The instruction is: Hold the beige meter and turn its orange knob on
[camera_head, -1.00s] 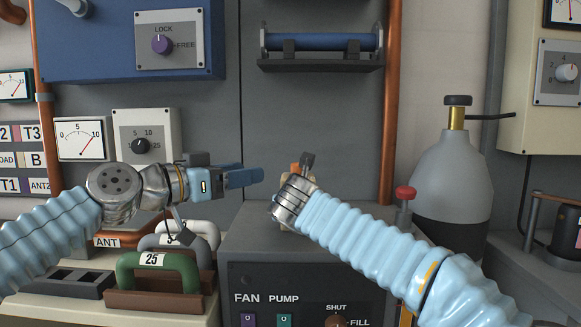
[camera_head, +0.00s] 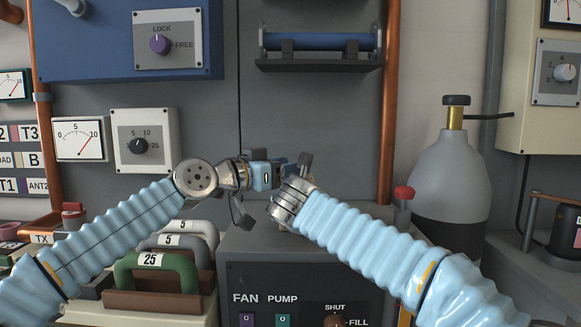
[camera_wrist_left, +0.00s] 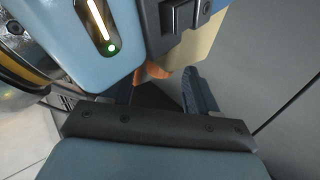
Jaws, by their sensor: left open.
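The beige meter (camera_wrist_left: 205,42) shows in the left wrist view as a pale panel against the dark jaw of my right gripper. Its orange knob (camera_wrist_left: 152,73) is partly visible between the fingers of my left gripper (camera_wrist_left: 160,88), which are open and apart on either side. In the head view my left gripper (camera_head: 288,170) reaches in from the left, right up to my right gripper (camera_head: 303,165). My right gripper appears shut on the meter; its fingers are mostly hidden. The meter's face and the knob's pointer are hidden.
A dark grey console (camera_head: 260,260) with FAN and PUMP switches lies below.

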